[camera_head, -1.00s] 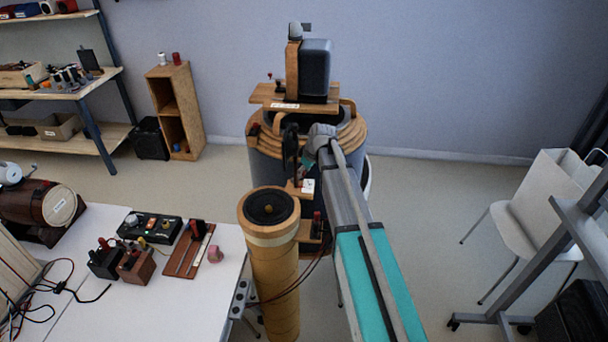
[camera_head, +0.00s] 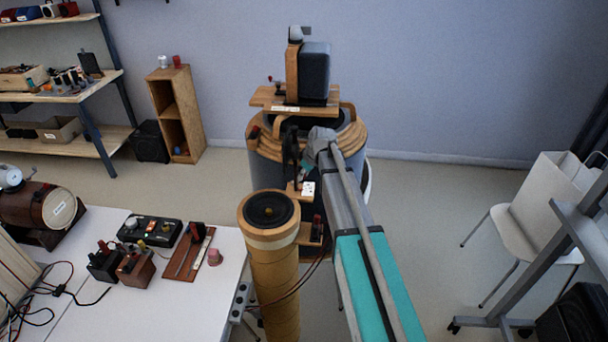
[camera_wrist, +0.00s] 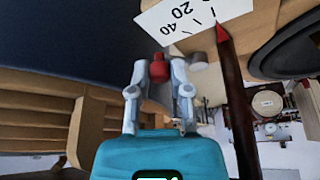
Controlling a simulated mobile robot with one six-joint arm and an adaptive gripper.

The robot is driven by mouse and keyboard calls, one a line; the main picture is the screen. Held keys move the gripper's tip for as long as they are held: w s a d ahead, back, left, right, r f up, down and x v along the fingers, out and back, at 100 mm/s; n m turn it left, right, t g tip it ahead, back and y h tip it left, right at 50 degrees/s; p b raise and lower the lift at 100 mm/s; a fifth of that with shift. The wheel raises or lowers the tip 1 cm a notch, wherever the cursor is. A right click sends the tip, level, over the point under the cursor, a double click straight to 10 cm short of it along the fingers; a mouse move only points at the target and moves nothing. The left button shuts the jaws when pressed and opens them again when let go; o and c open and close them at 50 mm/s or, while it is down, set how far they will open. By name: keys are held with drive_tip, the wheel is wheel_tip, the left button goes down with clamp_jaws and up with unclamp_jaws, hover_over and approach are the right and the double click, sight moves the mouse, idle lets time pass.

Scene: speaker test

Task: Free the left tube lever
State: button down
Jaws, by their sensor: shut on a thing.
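In the wrist view my gripper (camera_wrist: 159,74) has both grey fingers closed around a small red knob (camera_wrist: 158,65). The lever below the knob is hidden by the fingers and the teal gripper body. A white scale card (camera_wrist: 188,18) marked 20 and 40 is just beyond the fingertips. A dark pointer (camera_wrist: 237,100) with a red tip stands to the right, apart from the fingers. The fingertips are hard to make out there.
A large grey drum (camera_head: 263,165) with wooden rings stands behind the tube. A white table (camera_head: 120,300) with small devices and wires is at the left. A white chair (camera_head: 535,222) and a grey frame (camera_head: 565,230) are at the right. Bare floor lies between.

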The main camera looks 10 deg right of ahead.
drive_tip(key=shift+s+m+t+h, duration=0.2)
drive_tip(key=shift+s+m+h, duration=0.2)
drive_tip(key=shift+m, duration=0.65)
drive_tip(key=shift+s+m+t+h, duration=0.2)
drive_tip(key=shift+s+m+h, duration=0.2)
drive_tip(key=shift+m, duration=0.65)
drive_tip(key=c, duration=0.6)
unclamp_jaws()
drive_tip(key=shift+o, duration=0.2)
drive_tip(key=shift+d, duration=0.1)
drive_tip(key=shift+w+n, duration=0.25)
drive_tip(key=shift+n, duration=0.05)
